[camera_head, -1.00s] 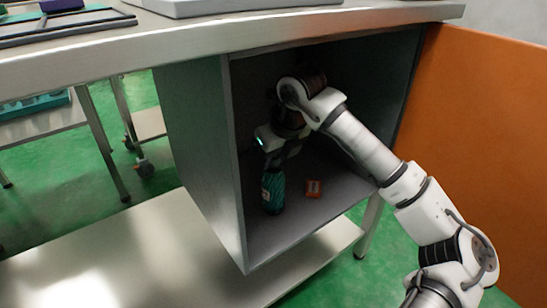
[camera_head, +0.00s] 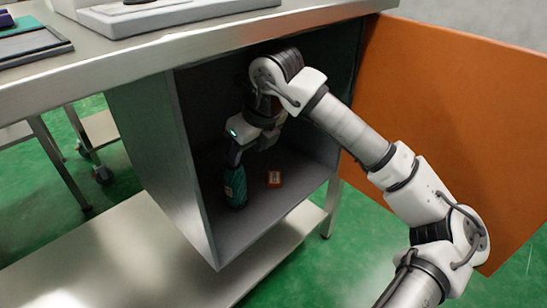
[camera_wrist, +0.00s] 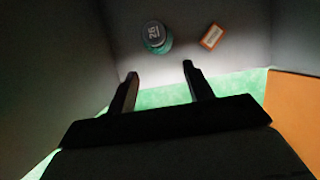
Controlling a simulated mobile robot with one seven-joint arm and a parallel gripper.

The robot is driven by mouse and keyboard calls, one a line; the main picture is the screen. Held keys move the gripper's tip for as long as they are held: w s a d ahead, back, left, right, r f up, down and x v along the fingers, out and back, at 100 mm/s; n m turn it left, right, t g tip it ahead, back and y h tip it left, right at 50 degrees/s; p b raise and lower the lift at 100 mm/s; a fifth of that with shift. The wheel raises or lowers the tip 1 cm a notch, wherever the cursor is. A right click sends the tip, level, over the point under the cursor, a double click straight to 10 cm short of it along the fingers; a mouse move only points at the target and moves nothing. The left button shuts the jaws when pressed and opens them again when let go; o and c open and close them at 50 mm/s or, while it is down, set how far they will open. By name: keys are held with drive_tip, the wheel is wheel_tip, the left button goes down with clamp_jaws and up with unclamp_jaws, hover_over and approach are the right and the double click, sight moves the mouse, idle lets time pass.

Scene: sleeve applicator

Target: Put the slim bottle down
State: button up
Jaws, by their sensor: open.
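The slim bottle (camera_head: 235,187), teal with a label, stands upright on the floor of the open cabinet compartment, near its left wall. In the wrist view its round, numbered top (camera_wrist: 154,35) shows beyond my fingertips, a little left of centre. My gripper (camera_wrist: 160,71) is open, with nothing between its two dark fingers. In the head view my gripper (camera_head: 237,151) is inside the compartment, just above the bottle. The wrist view shows a gap between the fingertips and the bottle.
A small orange box (camera_head: 274,179) with a pale label lies right of the bottle; it also shows in the wrist view (camera_wrist: 212,36). The compartment walls (camera_head: 160,150) enclose my gripper. An orange door (camera_head: 440,130) stands open at right. A steel worktop (camera_head: 200,45) is above.

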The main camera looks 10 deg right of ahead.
drive_tip(key=s+d+p, duration=0.1)
drive_tip(key=s+d, duration=0.3)
drive_tip(key=s, duration=0.2)
drive_tip(key=shift+s+d, duration=0.25)
drive_tip(key=shift+d, duration=0.05)
